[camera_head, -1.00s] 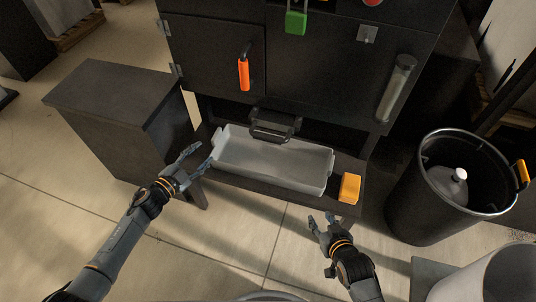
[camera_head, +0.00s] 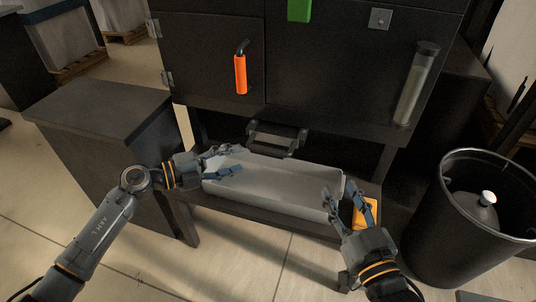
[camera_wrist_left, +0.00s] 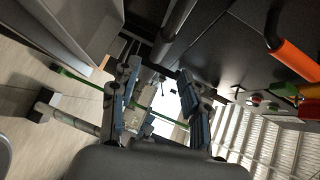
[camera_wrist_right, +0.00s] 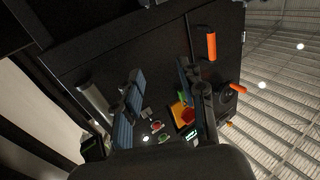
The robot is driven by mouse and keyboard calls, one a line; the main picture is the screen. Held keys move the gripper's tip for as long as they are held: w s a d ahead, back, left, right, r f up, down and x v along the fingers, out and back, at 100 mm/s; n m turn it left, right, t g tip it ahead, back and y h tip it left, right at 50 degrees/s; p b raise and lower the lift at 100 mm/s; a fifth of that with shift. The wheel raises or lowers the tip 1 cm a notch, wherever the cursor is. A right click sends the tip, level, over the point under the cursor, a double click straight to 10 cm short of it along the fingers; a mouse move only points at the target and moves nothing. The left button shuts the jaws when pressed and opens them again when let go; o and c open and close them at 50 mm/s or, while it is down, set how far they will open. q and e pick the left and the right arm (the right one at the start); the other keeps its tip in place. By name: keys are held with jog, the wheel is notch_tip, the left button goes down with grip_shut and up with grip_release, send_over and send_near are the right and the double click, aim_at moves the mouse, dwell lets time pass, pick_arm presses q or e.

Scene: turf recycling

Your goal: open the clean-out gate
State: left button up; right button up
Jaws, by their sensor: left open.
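A black hatch with a bar handle (camera_head: 277,137), which looks like the clean-out gate, sits low at the machine's middle. It appears closed. A grey tray (camera_head: 262,183) lies on the shelf just below it. My left gripper (camera_head: 230,160) is open and empty over the tray's left end, left of the handle and apart from it. Its spread fingers show in the left wrist view (camera_wrist_left: 155,100). My right gripper (camera_head: 347,197) is open at the tray's right end, beside an orange block (camera_head: 360,213) that its fingers partly hide. Its fingers are apart in the right wrist view (camera_wrist_right: 160,95).
A door with an orange handle (camera_head: 240,73) is above left. A clear tube (camera_head: 415,85) is on the machine's right front. A dark cabinet (camera_head: 100,105) stands at left. A black bin (camera_head: 455,235) holding a white-capped container (camera_head: 482,208) stands at right.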

aim_at(263, 153)
pick_arm(q)
jog(key=b+x, duration=0.2)
jog(key=x, duration=0.7)
jog(key=shift+w+d+f, duration=0.1)
jog(key=shift+d, duration=0.1)
jog(key=shift+w+d, duration=0.2)
jog(key=shift+d, duration=0.15)
pick_arm(e)
notch_tip(263, 153, up, 10)
jog(key=s+t+y, duration=0.2)
jog(key=s+t, duration=0.1)
jog(key=t, duration=0.3)
jog(key=shift+a+f, duration=0.25)
pick_arm(q)
grip_shut()
